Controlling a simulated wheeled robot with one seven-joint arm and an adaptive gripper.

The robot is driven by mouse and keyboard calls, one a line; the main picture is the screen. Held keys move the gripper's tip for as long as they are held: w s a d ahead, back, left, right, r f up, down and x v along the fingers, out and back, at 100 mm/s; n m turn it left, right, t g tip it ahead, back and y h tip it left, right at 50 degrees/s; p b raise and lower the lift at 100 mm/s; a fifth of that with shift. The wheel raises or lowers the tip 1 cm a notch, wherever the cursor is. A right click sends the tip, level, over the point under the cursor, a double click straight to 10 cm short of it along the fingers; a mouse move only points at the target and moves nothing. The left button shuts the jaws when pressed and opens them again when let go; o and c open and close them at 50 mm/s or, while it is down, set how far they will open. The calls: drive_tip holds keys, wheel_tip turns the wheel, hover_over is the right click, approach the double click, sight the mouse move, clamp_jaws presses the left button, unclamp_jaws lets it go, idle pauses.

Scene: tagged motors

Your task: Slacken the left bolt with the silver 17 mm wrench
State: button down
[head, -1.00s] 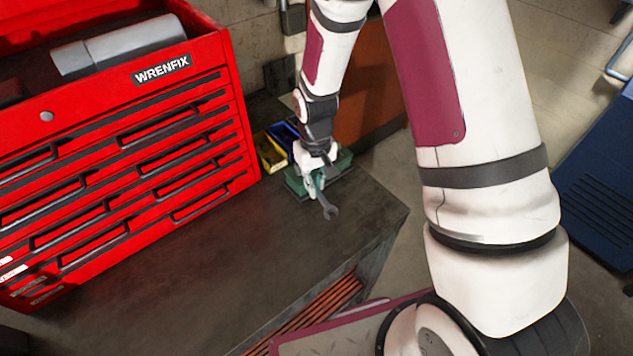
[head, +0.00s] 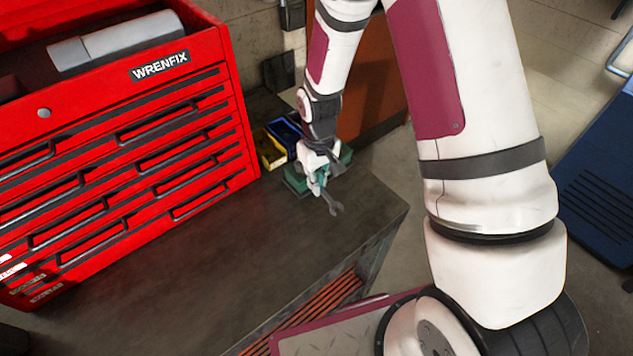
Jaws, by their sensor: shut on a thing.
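My gripper (head: 318,184) is shut on a grey open-ended wrench (head: 333,205) above the far right part of the dark workbench. The wrench's open jaw points down and to the right, towards the front of the bench. The size mark on the wrench is too small to read. A green thing (head: 297,182), perhaps a motor or a bin, is beside and partly behind my gripper, which hides much of it. I cannot make out any bolt in this view.
A large red tool chest (head: 120,150) stands on the left of the workbench (head: 210,265). A yellow bin (head: 270,152) and a blue bin (head: 285,135) sit behind my gripper. The bench top in front is clear. A blue cabinet (head: 600,180) stands at the right.

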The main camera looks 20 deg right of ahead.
drive_tip(key=shift+w+d+n, duration=0.2)
drive_tip(key=shift+d+n, duration=0.2)
drive_tip(key=shift+n, duration=0.2)
drive_tip(key=shift+w+d+n, duration=0.4)
drive_tip(key=shift+d+n, duration=0.35)
drive_tip(key=shift+n, duration=0.25)
drive_tip(key=shift+w+d+n+b, duration=0.35)
drive_tip(key=shift+w+d+n, duration=0.25)
drive_tip(key=shift+n, duration=0.5)
drive_tip(key=shift+d, duration=0.1)
